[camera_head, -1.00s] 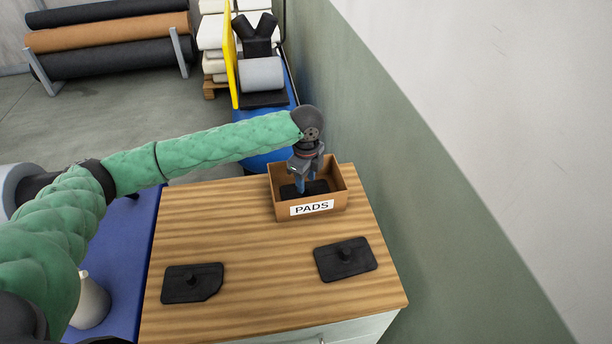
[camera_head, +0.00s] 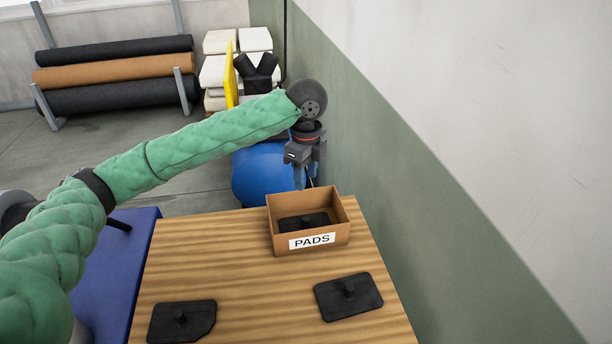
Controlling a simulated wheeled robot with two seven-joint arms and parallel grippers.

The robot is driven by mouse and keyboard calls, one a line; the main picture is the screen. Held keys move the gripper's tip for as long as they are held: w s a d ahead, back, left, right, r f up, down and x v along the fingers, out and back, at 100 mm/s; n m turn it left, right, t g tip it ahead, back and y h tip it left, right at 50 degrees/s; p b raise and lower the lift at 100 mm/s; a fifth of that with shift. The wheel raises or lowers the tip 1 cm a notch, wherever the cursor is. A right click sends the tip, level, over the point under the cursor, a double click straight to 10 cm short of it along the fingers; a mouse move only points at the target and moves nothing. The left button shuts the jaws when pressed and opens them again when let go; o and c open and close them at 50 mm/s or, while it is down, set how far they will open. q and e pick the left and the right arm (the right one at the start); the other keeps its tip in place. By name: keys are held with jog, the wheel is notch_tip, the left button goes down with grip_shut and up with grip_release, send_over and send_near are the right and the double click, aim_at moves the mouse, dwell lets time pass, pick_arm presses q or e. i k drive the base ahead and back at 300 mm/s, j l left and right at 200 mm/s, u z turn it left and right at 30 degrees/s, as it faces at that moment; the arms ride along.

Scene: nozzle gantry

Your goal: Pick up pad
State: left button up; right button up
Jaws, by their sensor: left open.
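A black pad (camera_head: 303,222) with a small knob lies inside the open cardboard box labelled PADS (camera_head: 334,238), on the wooden table. My left gripper (camera_head: 304,184) is open and empty, above the back edge of the box. Its fingers point down and are clear of the pad. My right gripper is not in view.
The wooden tabletop (camera_head: 235,265) is clear between the box and the two loose pads. A wall (camera_head: 400,190) runs close along the right side. A blue rounded tank (camera_head: 258,176) stands behind the table. Fabric rolls (camera_head: 115,72) rest on a rack at the back left.

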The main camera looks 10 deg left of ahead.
aim_at(174, 323)
jog(key=k+l, duration=0.3)
jog(key=k, duration=0.15)
jog(key=k+l, duration=0.3)
jog(key=k, duration=0.15)
jog(key=k+l, duration=0.25)
jog(key=k, duration=0.25)
